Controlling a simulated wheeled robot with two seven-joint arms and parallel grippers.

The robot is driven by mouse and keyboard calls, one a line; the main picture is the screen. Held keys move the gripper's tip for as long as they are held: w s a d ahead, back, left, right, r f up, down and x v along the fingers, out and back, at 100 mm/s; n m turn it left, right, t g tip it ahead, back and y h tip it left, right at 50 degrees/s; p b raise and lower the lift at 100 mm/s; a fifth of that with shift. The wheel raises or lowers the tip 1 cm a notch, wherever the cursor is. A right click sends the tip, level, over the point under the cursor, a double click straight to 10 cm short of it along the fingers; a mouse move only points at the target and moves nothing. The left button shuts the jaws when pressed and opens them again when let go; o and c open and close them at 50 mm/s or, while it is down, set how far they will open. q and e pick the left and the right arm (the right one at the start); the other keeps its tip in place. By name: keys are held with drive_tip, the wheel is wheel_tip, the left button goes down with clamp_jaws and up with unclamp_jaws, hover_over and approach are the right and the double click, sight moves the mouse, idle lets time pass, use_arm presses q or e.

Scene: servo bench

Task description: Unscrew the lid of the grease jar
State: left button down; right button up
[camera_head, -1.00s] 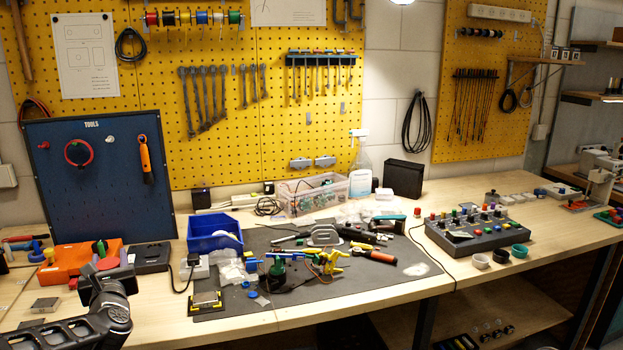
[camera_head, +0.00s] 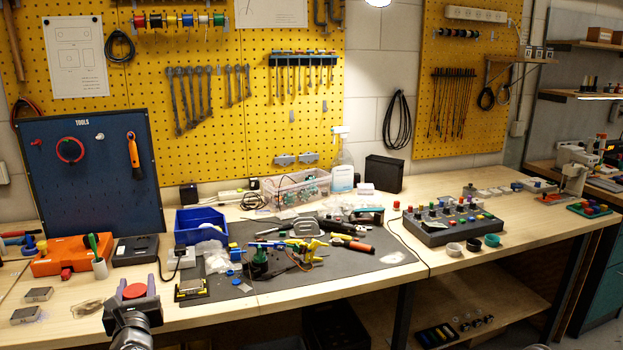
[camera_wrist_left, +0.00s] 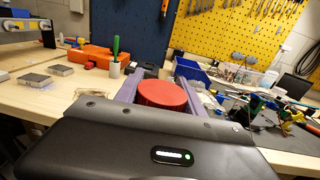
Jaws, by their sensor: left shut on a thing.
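The red round lid (camera_head: 135,290) shows near the bench's front edge at the lower left of the head view. It also shows in the left wrist view (camera_wrist_left: 162,95), between the two fingers. My left gripper (camera_head: 134,294) comes in from below and is shut on this red lid, one finger on each side. The gripper's dark body fills the lower part of the left wrist view. The jar's body below the lid is hidden by the gripper, so I cannot tell whether the lid is still joined to it. My right gripper is in neither view.
Two small metal blocks (camera_head: 38,294) lie left of the gripper. Behind stand an orange case (camera_head: 60,258), a white cup with a green-handled tool (camera_head: 99,268) and a blue bin (camera_head: 199,224). A dark mat (camera_head: 345,270) with tools and clutter lies to the right.

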use_arm(q)
drive_tip(key=s+d+f+m+h, duration=0.1)
drive_tip(key=d+f+h, duration=0.1)
drive_tip(key=d, duration=0.5)
drive_tip(key=s+d+f+m+t+h, duration=0.1)
drive_tip(key=s+d+f+m+h, duration=0.1)
drive_tip(key=d+f, duration=0.3)
drive_tip(key=s+d+f+m+h, duration=0.1)
drive_tip(key=s+d+f+h, duration=0.1)
drive_tip(key=d, duration=0.7)
drive_tip(key=shift+s+d+f+m+h, duration=0.2)
drive_tip(key=shift+d+f+m+h, duration=0.25)
drive_tip(key=shift+f, duration=0.3)
drive_tip(key=shift+a, duration=0.1)
drive_tip(key=s+d+f+m+g+h, duration=0.2)
drive_tip(key=s+d+f+m+h, duration=0.1)
drive_tip(key=s+d+m+h, duration=0.1)
drive_tip(key=s+d+f+m+g+h, duration=0.1)
drive_tip(key=s+d+f+m+h, duration=0.2)
drive_tip(key=s+d+h, duration=0.3)
drive_tip(key=d+h, duration=0.1)
drive_tip(key=d, duration=0.4)
drive_tip(key=shift+s+d+f+m+g+h, duration=0.2)
drive_tip(key=shift+s+f+m+g+h, duration=0.1)
drive_tip(key=shift+f+m+g+h, duration=0.1)
